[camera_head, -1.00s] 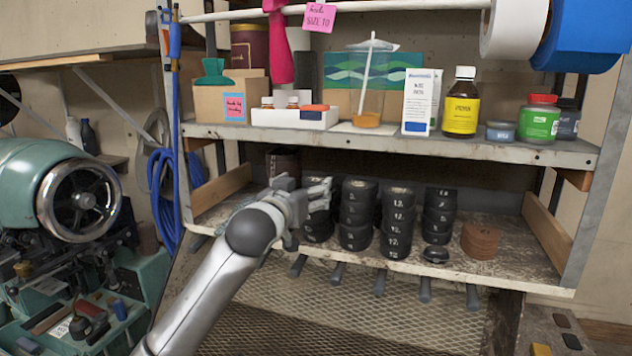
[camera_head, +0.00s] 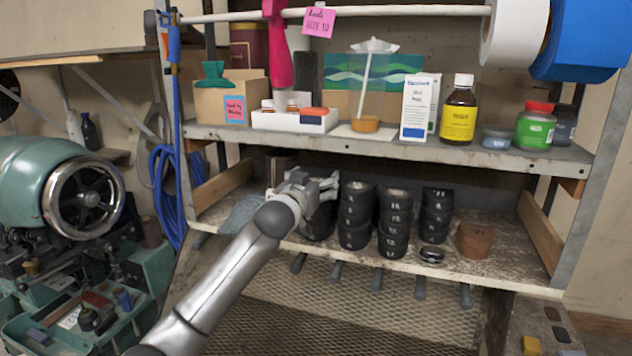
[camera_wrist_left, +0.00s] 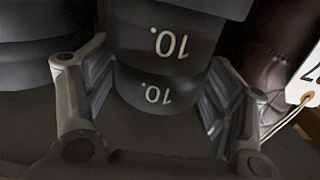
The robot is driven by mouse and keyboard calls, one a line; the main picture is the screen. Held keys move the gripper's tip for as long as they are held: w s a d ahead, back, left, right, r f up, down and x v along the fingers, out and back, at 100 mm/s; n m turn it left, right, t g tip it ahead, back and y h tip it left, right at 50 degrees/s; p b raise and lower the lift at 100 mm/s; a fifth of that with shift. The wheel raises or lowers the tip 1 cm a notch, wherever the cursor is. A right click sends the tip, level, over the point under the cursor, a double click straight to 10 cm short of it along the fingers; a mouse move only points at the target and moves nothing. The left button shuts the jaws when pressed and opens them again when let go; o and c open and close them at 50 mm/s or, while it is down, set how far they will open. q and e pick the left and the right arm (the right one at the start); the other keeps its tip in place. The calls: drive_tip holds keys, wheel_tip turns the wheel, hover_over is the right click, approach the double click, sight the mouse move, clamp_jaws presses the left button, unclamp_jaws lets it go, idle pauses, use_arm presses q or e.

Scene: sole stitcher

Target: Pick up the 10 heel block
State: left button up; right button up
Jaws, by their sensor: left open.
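Black round heel blocks marked 10 (camera_wrist_left: 168,45) are stacked in the left wrist view. A lower block in that picture, also marked 10 (camera_wrist_left: 150,92), lies between the two fingers of my left gripper (camera_wrist_left: 158,100). The fingers are open, one on each side of it; I cannot tell whether they touch it. In the head view my left gripper (camera_head: 322,190) is at the leftmost stack (camera_head: 319,224) on the lower shelf and hides most of it. My right gripper is not in view.
Other black block stacks (camera_head: 356,216) stand close to the right on the lower shelf (camera_head: 490,262). The upper shelf (camera_head: 400,148) runs above the gripper.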

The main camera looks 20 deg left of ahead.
use_arm(q)
drive_tip(key=shift+c, duration=0.5)
drive_tip(key=c, duration=0.8)
drive_tip(key=shift+r, duration=0.1)
